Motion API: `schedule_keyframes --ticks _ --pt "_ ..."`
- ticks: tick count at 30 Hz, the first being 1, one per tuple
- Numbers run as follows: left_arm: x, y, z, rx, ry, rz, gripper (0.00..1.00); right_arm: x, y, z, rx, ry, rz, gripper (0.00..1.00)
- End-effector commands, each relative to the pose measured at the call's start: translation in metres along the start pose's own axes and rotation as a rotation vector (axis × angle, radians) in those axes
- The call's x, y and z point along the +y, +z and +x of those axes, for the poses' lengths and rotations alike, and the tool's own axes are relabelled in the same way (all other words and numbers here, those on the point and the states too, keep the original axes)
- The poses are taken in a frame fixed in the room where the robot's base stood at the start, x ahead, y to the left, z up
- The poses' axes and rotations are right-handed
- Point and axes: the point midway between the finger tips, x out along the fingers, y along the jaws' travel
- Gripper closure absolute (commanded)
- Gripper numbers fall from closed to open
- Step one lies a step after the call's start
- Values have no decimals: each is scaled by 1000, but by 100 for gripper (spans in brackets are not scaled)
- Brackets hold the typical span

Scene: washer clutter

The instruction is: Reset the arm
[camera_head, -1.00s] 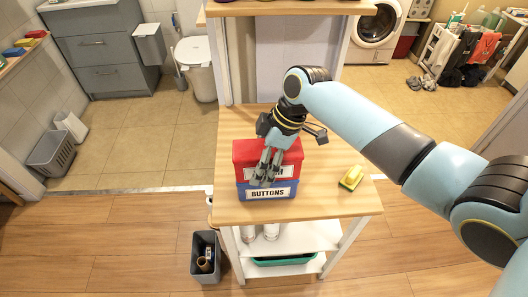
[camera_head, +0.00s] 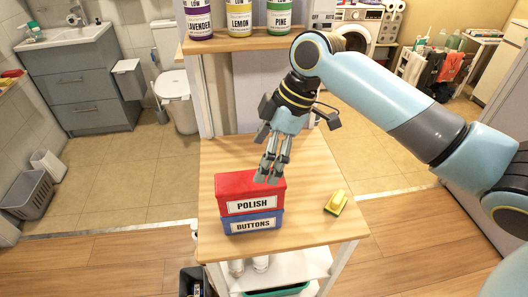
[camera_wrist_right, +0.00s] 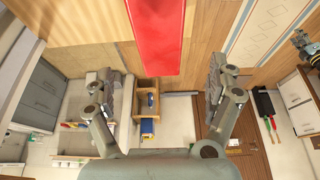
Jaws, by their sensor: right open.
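My right gripper (camera_head: 267,177) points down at the top of the red POLISH box (camera_head: 234,186) in the head view, overlapping its back right part. In the right wrist view its two fingers (camera_wrist_right: 162,76) are spread wide with nothing between them held. The red box also shows there (camera_wrist_right: 155,35), at the top of the picture. The POLISH box is stacked on the blue BUTTONS box (camera_head: 229,228) on the wooden cart top (camera_head: 305,220).
A yellow and green sponge (camera_head: 336,203) lies on the cart top, right of the boxes. Behind, a shelf (camera_head: 310,38) holds LAVENDER (camera_head: 199,18), LEMON (camera_head: 239,17) and PINE (camera_head: 280,16) containers. The cart top's right side is otherwise clear.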

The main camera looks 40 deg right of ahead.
Motion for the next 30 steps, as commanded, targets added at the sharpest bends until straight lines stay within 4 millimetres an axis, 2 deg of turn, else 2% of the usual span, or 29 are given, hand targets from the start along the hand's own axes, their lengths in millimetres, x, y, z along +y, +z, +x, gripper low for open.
schedule_keyframes --ticks 8,11,15,19,24,30 --pt "0 0 0 0 0 0 60 0 0 0 0 0 0 11" --pt "0 0 0 0 0 0 60 -6 1 2 -6 4 16 11" --pt "0 -1 0 1 0 0 60 -42 11 7 -50 48 141 11" --pt "0 -1 0 1 0 0 60 -79 24 2 -90 127 317 11" --pt "0 0 0 1 0 0 60 -114 39 -18 -115 236 534 11" --pt "0 0 0 1 0 0 60 -142 55 -46 -120 352 754 11"
